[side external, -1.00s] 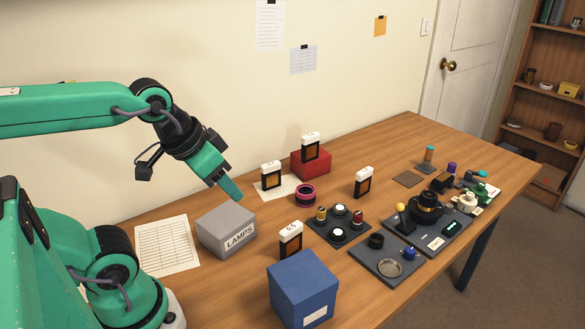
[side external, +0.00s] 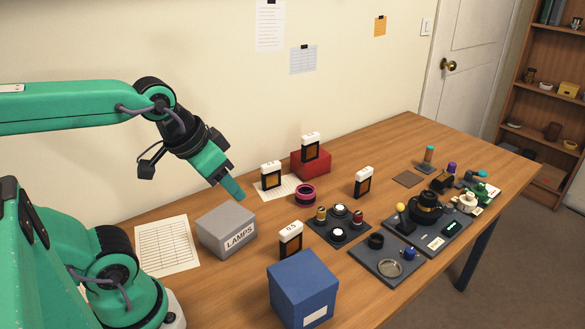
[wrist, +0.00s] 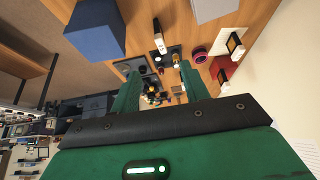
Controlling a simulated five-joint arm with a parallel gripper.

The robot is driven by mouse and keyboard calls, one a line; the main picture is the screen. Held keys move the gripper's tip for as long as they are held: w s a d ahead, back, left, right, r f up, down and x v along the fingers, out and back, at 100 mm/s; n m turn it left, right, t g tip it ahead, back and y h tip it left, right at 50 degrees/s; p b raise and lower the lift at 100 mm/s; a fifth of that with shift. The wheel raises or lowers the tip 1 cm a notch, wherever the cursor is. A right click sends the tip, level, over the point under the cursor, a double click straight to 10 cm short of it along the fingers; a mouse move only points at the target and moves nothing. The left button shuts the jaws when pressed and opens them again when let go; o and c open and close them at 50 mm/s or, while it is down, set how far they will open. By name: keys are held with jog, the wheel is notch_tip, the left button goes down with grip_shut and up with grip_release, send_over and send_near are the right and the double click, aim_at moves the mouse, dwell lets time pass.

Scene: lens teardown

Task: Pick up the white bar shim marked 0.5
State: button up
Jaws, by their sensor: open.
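The shim marked 0.5 (side external: 291,238) has a white top bar over a dark frame with an amber window. It stands upright on the table behind the blue box, and a similar white-topped piece shows beside that box in the wrist view (wrist: 159,40). Three similar shims stand farther back: one at left (side external: 271,175), one at the red box (side external: 310,147), and one at right (side external: 364,182). Their marks are too small to read. My gripper (side external: 240,194) is open and empty, above and behind the grey box. Both fingers show apart in the wrist view (wrist: 160,92).
The blue box (side external: 303,290) stands just in front of the 0.5 shim. The grey LAMPS box (side external: 227,231) stands to its left. A dark tray (side external: 322,229) with several knobs lies to its right, with more trays beyond. A magenta ring (side external: 305,194) lies behind.

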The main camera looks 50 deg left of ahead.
jog(key=w, duration=0.1)
jog(key=n+g, duration=0.1)
jog(key=g, duration=0.4)
send_over(290, 227)
jog(key=f, duration=1.2)
jog(key=shift+s+f, duration=0.2)
jog(key=shift+f, duration=0.2)
jog(key=shift+w+f+g, duration=0.25)
jog(key=shift+f+g, duration=0.05)
jog(key=shift+f, duration=0.3)
jog(key=shift+f, duration=0.1)
jog(key=shift+f, duration=1.2)
jog(key=shift+f, duration=0.1)
jog(key=shift+d+f, duration=0.1)
jog(key=shift+f, duration=2.4)
